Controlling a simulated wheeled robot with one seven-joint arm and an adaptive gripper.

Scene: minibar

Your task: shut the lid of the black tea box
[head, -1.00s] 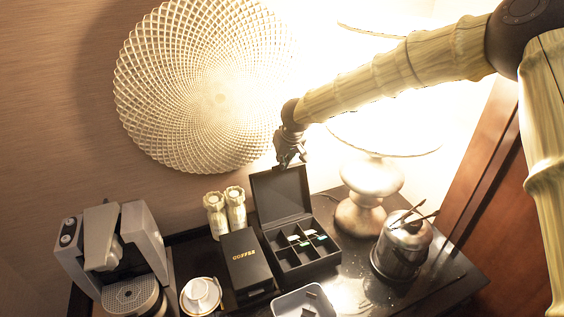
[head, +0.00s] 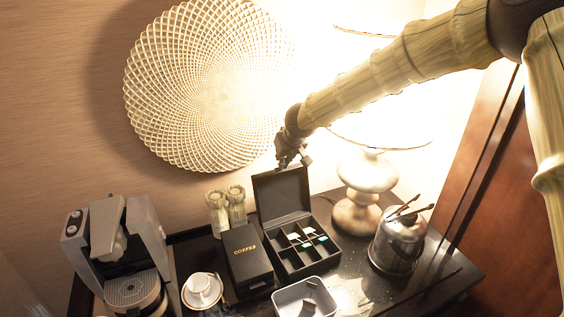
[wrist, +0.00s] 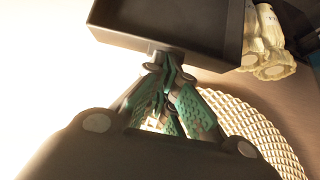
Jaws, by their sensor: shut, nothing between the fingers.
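The black tea box (head: 312,262) stands on the dark counter with its lid (head: 281,192) raised, roughly upright at the back. Its compartments hold several small packets. My gripper (head: 292,161) is at the top edge of the lid, with its fingers shut and empty. In the wrist view my gripper's greenish finger pads (wrist: 168,72) are together, with the tips at the edge of a dark panel, the lid (wrist: 165,22). The tips look very close to the lid; I cannot tell whether they touch it.
A black coffee box (head: 247,258) stands left of the tea box, with two pale bottles (head: 228,208) behind. A lamp (head: 362,190) and a metal ice bucket (head: 397,244) stand to the right. A grey tray (head: 289,299), a cup (head: 199,285) and a coffee machine (head: 120,250) are nearby.

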